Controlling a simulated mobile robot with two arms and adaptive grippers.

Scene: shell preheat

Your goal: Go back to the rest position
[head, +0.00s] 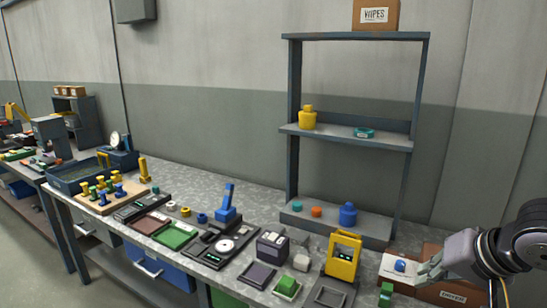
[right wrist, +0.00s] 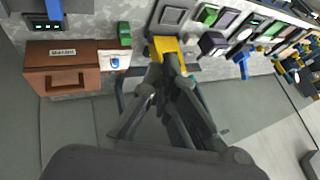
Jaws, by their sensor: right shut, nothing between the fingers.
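My right gripper (head: 428,269) is at the right edge of the head view, above the right end of the bench and close to a brown box (head: 453,297). It is shut and empty. In the right wrist view its dark fingers (right wrist: 168,70) come together in front of a yellow-framed device (right wrist: 163,46), with nothing between them. The brown box (right wrist: 62,68) also shows there, with a label and a dark handle. My left gripper is in neither view.
The yellow-framed device (head: 343,256), a white plate with a blue button (head: 400,266) and a green block (head: 386,292) stand near my right gripper. A shelf rack (head: 352,138) rises behind the crowded bench (head: 263,200).

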